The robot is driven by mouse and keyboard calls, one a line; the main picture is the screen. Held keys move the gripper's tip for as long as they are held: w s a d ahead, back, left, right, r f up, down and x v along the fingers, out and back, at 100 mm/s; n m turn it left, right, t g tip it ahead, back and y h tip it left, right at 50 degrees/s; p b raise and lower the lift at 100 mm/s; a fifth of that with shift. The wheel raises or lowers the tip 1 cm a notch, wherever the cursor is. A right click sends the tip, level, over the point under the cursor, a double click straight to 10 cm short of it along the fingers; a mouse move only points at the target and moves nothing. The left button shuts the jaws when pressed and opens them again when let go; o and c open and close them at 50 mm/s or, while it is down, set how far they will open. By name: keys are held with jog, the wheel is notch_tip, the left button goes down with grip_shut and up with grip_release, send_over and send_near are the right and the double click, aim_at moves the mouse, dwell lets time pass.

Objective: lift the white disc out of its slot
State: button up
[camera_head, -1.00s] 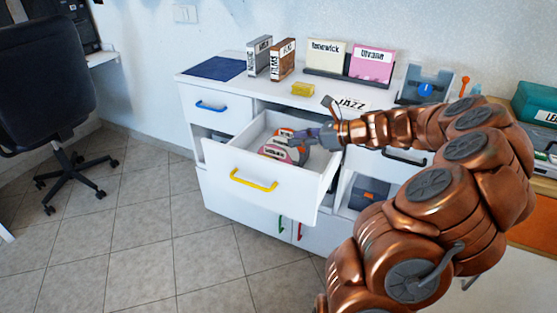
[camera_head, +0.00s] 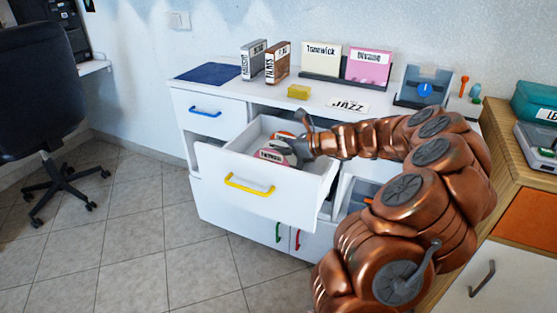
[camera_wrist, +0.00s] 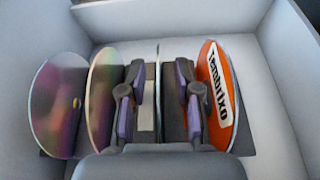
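In the wrist view, several discs stand on edge in a dark rack (camera_wrist: 175,130) inside the open drawer. My gripper (camera_wrist: 158,100) is open, with one finger on each side of a thin pale disc (camera_wrist: 158,75) seen almost edge-on. Gaps show between it and both fingers. Its face is hidden, so I cannot confirm it is the white one. An orange disc (camera_wrist: 226,75) labelled "Tembrixo" stands to the right; two shiny discs stand to the left. In the head view, my gripper (camera_head: 298,148) is down in the drawer beside a pale pinkish-white labelled disc (camera_head: 272,156).
The drawer (camera_head: 225,170) with a yellow handle is pulled out, its walls close around my gripper. On the white cabinet top stand two upright boxes, a yellow block (camera_head: 299,91), a "JAZZ" card (camera_head: 348,105) and file holders. A wooden cabinet (camera_head: 510,160) is at right.

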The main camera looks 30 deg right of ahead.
jog(key=shift+w+a+f, duration=0.15)
jog(key=shift+w+a, duration=0.05)
jog(key=shift+w, duration=0.15)
grip_shut()
